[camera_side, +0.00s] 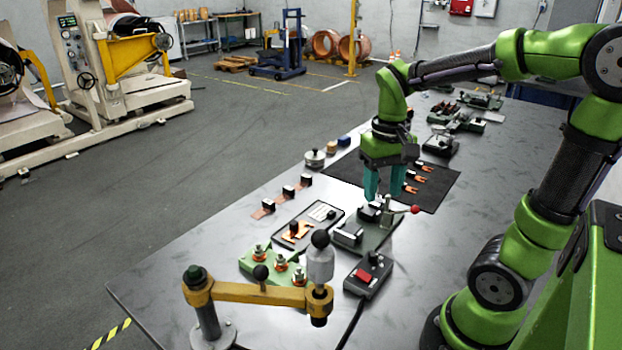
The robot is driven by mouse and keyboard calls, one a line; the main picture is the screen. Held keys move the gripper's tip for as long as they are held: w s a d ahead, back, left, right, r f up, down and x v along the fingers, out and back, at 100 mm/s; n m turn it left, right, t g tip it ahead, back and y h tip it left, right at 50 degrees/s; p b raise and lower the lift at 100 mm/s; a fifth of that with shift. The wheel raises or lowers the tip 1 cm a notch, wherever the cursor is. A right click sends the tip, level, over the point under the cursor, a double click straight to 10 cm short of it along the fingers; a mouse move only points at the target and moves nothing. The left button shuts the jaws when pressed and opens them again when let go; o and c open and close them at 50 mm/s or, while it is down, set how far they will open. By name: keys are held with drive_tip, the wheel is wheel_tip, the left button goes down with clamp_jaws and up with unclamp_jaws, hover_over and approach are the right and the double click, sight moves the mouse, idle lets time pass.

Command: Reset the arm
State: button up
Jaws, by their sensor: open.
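My gripper (379,184), with two teal fingers, points down above the dark green fixture (378,238) with a red-knobbed lever (414,209). The fingers are apart, and I see nothing between them. The fingertips are close to the fixture's top, but I cannot tell whether they touch it. My green and black arm reaches in from the right and hides part of the table behind it.
On the grey table (240,235) are a black mat (446,190) with copper pieces, a dark tray (325,214), a green block (250,265) with knobs, a yellow-armed press (258,293) and a switch box (369,275). More fixtures stand at the back. The table's front left is bare.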

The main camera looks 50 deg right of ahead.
drive_tip(key=s+a+r+n+t+y, duration=0.1)
drive_tip(key=a+r+n+t+y, duration=0.1)
drive_tip(key=a+r+t, duration=0.2)
drive_tip(key=a+t, duration=0.3)
drive_tip(key=a, duration=0.5)
drive_tip(key=shift+r+n, duration=0.2)
drive_tip(key=shift+n, duration=0.1)
